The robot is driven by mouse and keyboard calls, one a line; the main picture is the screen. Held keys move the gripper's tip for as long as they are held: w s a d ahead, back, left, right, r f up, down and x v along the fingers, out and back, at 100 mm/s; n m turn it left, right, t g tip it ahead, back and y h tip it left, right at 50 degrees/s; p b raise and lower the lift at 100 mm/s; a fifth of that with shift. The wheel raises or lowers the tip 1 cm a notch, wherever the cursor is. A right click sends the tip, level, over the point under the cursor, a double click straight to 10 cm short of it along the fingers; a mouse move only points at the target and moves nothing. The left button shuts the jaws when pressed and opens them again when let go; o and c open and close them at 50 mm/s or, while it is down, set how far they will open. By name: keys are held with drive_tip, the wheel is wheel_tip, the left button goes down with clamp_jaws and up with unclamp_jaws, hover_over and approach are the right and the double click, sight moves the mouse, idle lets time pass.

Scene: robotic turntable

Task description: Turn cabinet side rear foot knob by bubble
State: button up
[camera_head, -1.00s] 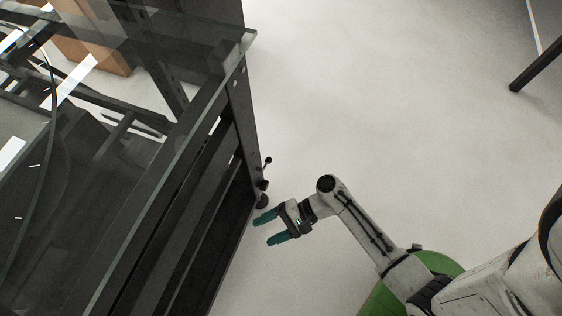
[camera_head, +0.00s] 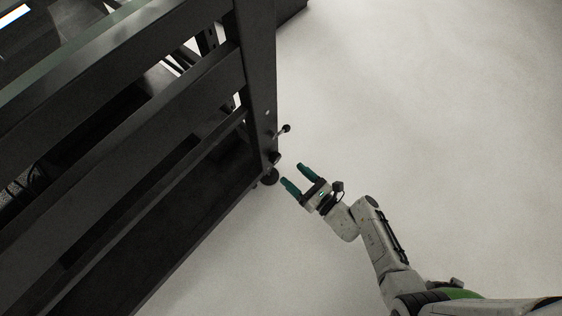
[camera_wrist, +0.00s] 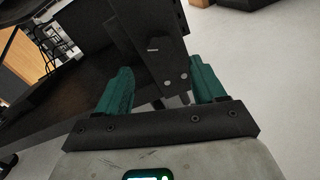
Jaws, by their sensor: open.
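The dark cabinet frame (camera_head: 261,75) fills the left of the head view. A small round black foot knob (camera_head: 270,177) sits low at its near corner. A short lever with a ball end (camera_head: 285,129) sticks out a little above it. My gripper (camera_head: 292,173) is open and empty, its teal fingers pointing at the corner just right of the foot knob, apparently apart from it. In the wrist view the dark corner post (camera_wrist: 155,50) shows between the open fingers (camera_wrist: 162,66). I cannot make out the foot knob there, nor a bubble in either view.
Open pale floor (camera_head: 420,120) lies to the right of the cabinet. An orange-brown block (camera_wrist: 18,65) shows at the wrist view's left edge.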

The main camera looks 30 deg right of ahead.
sight(277, 161)
drive_tip(key=b+x, duration=0.1)
drive_tip(key=x, duration=0.6)
drive_tip(key=shift+w+b, duration=0.1)
drive_tip(key=shift+b, duration=0.25)
drive_tip(key=c, duration=1.1)
